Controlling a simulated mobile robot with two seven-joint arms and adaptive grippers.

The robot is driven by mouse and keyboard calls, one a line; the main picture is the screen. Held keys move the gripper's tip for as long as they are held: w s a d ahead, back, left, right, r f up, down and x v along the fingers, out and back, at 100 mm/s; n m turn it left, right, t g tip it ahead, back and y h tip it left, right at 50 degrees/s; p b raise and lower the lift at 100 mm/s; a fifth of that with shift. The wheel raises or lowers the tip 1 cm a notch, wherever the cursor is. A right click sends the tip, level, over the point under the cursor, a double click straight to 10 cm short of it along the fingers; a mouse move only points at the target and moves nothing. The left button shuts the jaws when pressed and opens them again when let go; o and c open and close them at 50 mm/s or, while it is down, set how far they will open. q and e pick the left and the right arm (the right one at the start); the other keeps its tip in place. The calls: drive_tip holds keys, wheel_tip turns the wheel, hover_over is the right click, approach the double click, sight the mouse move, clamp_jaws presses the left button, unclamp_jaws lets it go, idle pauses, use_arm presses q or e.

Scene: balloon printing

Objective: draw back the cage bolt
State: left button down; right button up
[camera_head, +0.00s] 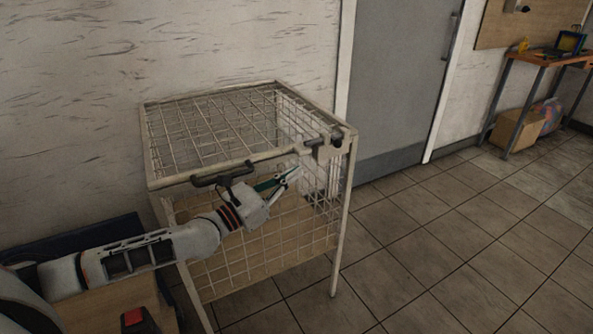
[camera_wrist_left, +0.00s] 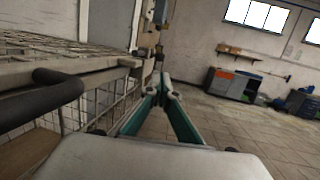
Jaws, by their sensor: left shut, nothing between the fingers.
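The wire cage (camera_head: 250,140) has a pale metal frame and mesh sides. Its bolt (camera_head: 326,143) is a dark fitting at the top front right corner; in the left wrist view, dark metal fittings (camera_wrist_left: 148,52) show at the frame's corner, just beyond and left of the fingertips. A black handle (camera_head: 221,176) sits on the lid's front edge, behind my left wrist. My left gripper (camera_head: 294,174) is shut and empty in front of the cage, below and left of the bolt. Its fingertips (camera_wrist_left: 165,86) meet in the left wrist view. I cannot tell whether they touch the bolt.
A grey door (camera_head: 400,80) stands behind the cage. A workbench (camera_head: 545,60) with a cardboard box (camera_head: 517,128) under it is at the far right. A red item (camera_head: 133,318) lies at the lower left. The tiled floor (camera_head: 440,230) right of the cage is clear.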

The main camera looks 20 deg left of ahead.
sight(335, 146)
use_arm(q)
drive_tip(key=x, duration=1.1)
drive_tip(key=shift+w+d, duration=0.1)
drive_tip(key=shift+w, duration=0.2)
use_arm(e)
drive_tip(key=shift+d, duration=0.1)
drive_tip(key=shift+s+f, duration=0.1)
drive_tip(key=shift+f, duration=0.05)
use_arm(q)
drive_tip(key=shift+w+d, duration=0.3)
drive_tip(key=shift+w, duration=0.05)
drive_tip(key=shift+w+d+f+b, duration=0.1)
drive_tip(key=shift+w+d+b, duration=0.35)
drive_tip(key=shift+w+d, duration=0.4)
drive_tip(key=shift+w, duration=0.35)
drive_tip(key=shift+s, duration=0.1)
use_arm(e)
drive_tip(key=shift+w+r, duration=0.3)
drive_tip(key=shift+w, duration=0.2)
